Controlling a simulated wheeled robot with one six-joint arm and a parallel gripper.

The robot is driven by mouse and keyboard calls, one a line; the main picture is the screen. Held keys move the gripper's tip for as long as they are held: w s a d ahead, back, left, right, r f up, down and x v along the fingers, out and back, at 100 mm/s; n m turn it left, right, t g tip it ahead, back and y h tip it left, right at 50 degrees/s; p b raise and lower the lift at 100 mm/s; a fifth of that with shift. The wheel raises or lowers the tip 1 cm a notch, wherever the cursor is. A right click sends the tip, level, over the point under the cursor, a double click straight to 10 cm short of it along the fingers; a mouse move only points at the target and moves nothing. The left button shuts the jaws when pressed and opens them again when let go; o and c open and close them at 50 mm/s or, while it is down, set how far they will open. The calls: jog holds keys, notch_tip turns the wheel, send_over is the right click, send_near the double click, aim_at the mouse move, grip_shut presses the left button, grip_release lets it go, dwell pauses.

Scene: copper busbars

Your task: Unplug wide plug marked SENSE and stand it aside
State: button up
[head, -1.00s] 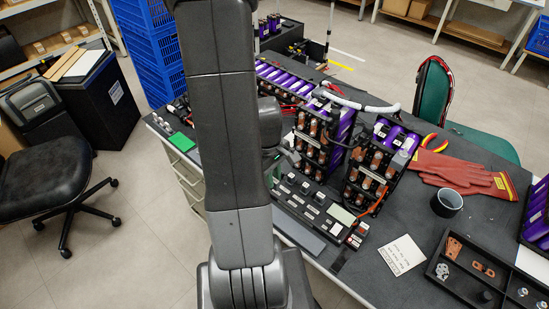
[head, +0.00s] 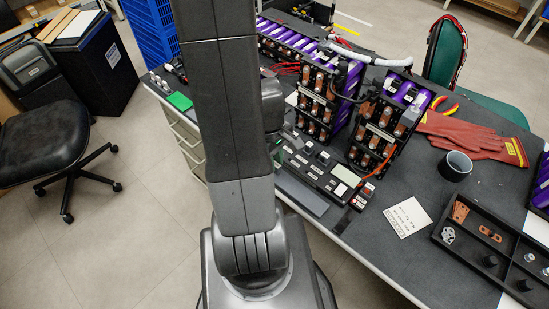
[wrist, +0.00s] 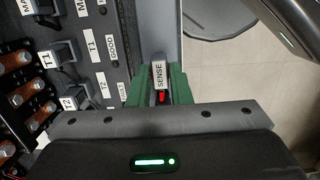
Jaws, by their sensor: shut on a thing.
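The plug marked SENSE (wrist: 158,76) is a grey block with a white label and a red spot near its lower end. In the wrist view it sits between the green fingers of my gripper (wrist: 162,84), which are shut on it. It lies over the grey strip (wrist: 160,30) beside the black panel (wrist: 105,15), with no socket visible at it; its underside is hidden.
Plugs labelled T1 (wrist: 58,55) and T2 (wrist: 75,99) stand on the panel, left of my gripper. The head view shows a white note card (head: 408,217), a dark cup (head: 455,166), red gloves (head: 470,138) and a parts tray (head: 470,262). Bare bench lies around the card.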

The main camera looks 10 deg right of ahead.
jog(key=shift+f, duration=0.25)
jog(key=shift+f+b, duration=0.25)
jog(key=shift+b, duration=0.25)
dwell(0.3)
jog(key=o, duration=0.9)
jog(key=shift+r, duration=0.1)
notch_tip(320, 180, up, 6)
jog(key=p, duration=0.5)
